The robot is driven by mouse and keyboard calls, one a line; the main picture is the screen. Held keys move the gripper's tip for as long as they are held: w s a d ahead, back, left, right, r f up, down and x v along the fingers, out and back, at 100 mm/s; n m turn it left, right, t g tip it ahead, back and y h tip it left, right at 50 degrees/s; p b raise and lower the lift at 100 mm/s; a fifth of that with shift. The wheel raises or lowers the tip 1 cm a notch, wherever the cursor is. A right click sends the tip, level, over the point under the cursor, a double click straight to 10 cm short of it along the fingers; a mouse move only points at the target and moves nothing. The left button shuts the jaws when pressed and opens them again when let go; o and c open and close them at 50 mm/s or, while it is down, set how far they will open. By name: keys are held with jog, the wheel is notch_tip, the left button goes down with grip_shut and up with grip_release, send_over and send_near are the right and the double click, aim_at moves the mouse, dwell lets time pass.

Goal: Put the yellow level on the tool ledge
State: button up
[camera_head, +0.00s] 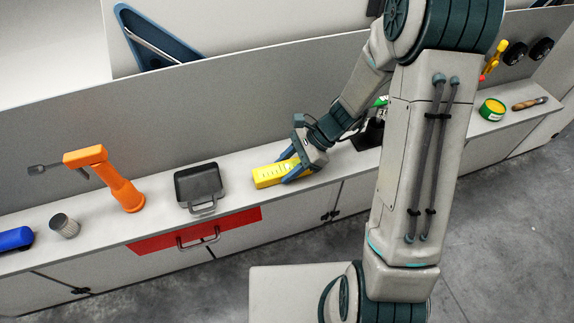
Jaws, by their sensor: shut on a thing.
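The yellow level (268,176) is a bright yellow block with small markings on its face, near the middle of the view. My gripper (289,171) is shut on its right part, with the blue-grey fingers on either side of it. The level is at the long pale ledge (160,213) that runs along the wall. I cannot tell whether it touches the ledge surface or is held just above it. The fingers hide part of its right end.
A black tray (199,184) lies left of the level. Further left are an orange tool (118,182), a grey cylinder (64,226) and a blue object (14,239). A red drawer (160,241) is below. A green-and-yellow tin (491,110) and wooden-handled tool (530,103) lie right.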

jog(key=o, duration=1.3)
jog(key=shift+o, duration=0.2)
jog(key=v, duration=1.2)
jog(key=s+d+r+n+t+h, duration=0.2)
jog(key=s+r+n+h, duration=0.2)
jog(key=s+n, duration=0.2)
jog(key=s+d+r+n+t+h, duration=0.2)
jog(key=s+r+n+t+h, duration=0.1)
jog(key=s+n, duration=0.4)
jog(key=shift+s+d+r+n+h, duration=0.3)
jog(key=shift+r+n+h, duration=0.5)
jog(key=shift+r+n, duration=0.1)
